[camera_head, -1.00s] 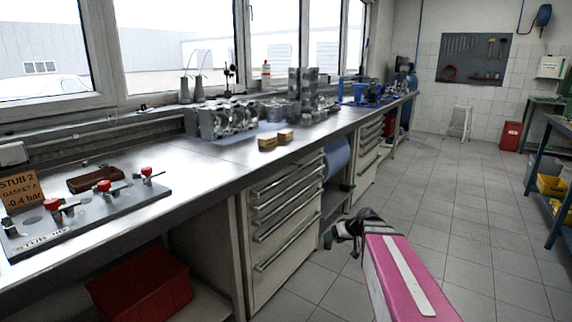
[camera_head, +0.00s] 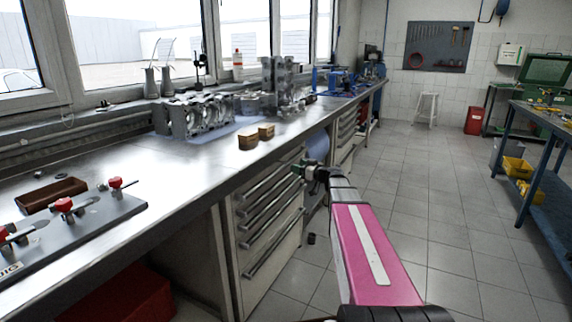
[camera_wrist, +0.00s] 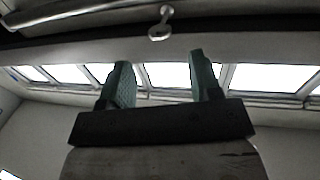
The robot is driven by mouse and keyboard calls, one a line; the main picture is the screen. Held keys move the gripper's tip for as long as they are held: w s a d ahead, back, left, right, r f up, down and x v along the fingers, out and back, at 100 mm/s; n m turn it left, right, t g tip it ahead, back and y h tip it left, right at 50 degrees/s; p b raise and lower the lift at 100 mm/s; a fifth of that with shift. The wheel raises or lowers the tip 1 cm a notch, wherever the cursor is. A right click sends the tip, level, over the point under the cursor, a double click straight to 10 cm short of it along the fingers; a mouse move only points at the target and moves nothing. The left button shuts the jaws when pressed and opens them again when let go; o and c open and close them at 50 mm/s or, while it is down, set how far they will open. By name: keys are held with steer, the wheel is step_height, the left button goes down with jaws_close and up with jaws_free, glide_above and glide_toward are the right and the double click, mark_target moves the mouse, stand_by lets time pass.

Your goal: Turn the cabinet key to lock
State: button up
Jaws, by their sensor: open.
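The grey drawer cabinet (camera_head: 229,247) stands under the bench in the head view, with several long bar handles on its front. My gripper (camera_head: 300,170) is at the upper right of this front, near the bench edge. In the wrist view my gripper (camera_wrist: 158,72) is open, with two green fingers apart and nothing between them. A small metal key (camera_wrist: 159,27) with a rounded end shows beyond the fingertips, roughly in line with the gap and apart from them. A drawer handle (camera_wrist: 88,14) runs beside it. The key cannot be made out in the head view.
The steel bench (camera_head: 185,182) overhangs the cabinet. Two small wooden blocks (camera_head: 248,142) and an engine block (camera_head: 195,117) stand on it. A plate with red clamps (camera_head: 115,212) lies at left.

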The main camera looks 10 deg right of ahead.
mark_target(287, 162)
steer(key=x, duration=0.7)
steer(key=shift+c, duration=0.3)
steer(key=c, duration=0.9)
